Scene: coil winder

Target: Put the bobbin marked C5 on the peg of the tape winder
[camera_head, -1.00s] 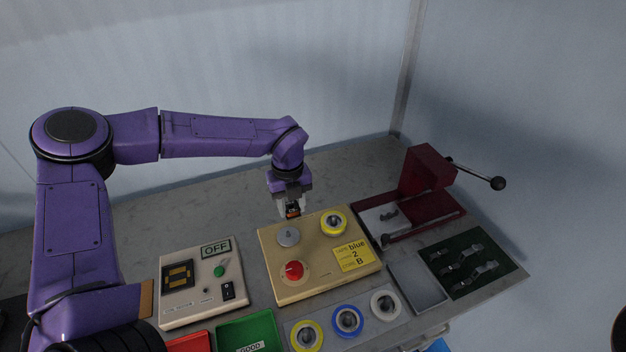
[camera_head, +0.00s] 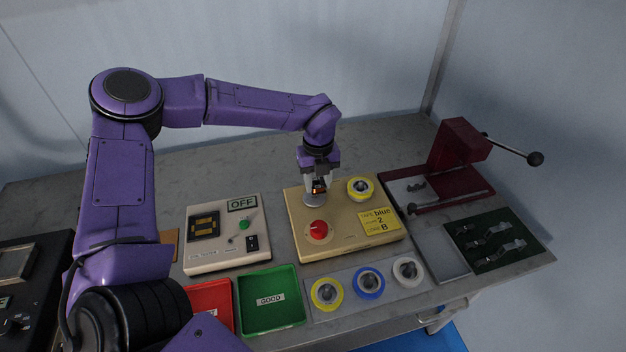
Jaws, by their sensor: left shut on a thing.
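The tape winder (camera_head: 349,249) is a beige box with a red knob, a yellow tape roll (camera_head: 360,188) and a yellow note reading "blue", "2" and "B". Its round grey disc (camera_head: 313,201) is at the back left of its top. My left gripper (camera_head: 319,186) points down over this disc, shut on a small dark bobbin with orange parts (camera_head: 319,189). The bobbin's mark is too small to read. The peg is hidden by the gripper and bobbin, so I cannot tell whether the bobbin is around it. My right gripper is not in view.
A tester box (camera_head: 226,252) showing "OFF" stands to the left. A green "GOOD" tray (camera_head: 288,318), a red tray (camera_head: 222,291) and a grey strip with yellow, blue and white tape rolls lie in front. A dark red lever press (camera_head: 459,148) stands to the right.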

